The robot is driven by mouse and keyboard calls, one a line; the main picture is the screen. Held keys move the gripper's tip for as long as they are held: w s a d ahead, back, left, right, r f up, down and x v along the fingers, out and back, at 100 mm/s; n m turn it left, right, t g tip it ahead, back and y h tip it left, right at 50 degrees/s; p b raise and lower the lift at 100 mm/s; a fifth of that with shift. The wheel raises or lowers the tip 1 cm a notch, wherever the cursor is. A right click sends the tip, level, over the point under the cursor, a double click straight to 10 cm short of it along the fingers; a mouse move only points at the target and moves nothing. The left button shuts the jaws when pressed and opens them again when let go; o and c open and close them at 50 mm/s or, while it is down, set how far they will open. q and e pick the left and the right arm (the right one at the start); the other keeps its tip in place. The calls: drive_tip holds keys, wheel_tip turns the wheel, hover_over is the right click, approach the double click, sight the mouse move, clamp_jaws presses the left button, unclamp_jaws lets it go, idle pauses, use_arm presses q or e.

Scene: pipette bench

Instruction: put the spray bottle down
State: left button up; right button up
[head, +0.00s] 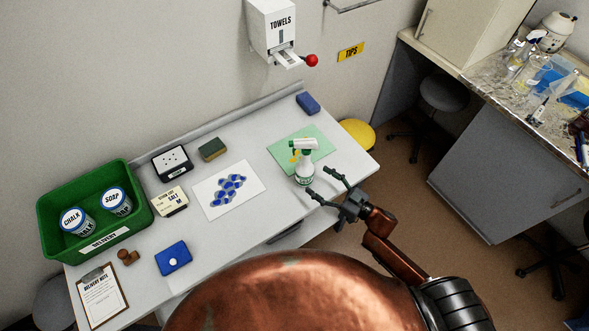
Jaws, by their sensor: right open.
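The spray bottle (305,171), white with a green head and a green-marked label, stands upright at the near edge of the green mat (318,147), on the right part of the white bench. My right gripper (318,185) is open, its two fingers apart, just to the right of and nearer than the bottle. The fingers appear empty; whether one touches the bottle is hard to tell. My left gripper is not in view.

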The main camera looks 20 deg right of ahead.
sight(312, 175)
drive_tip(key=x, duration=0.7)
drive_tip(key=shift+w+d+f, duration=0.1)
drive_tip(key=shift+w+d, duration=0.05)
drive_tip(key=shift+d, duration=0.15)
drive_tip(key=shift+w+a, duration=0.25)
drive_tip(key=shift+w, duration=0.1)
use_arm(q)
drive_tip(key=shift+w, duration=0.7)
use_arm(e)
drive_tip(key=shift+c, duration=0.6)
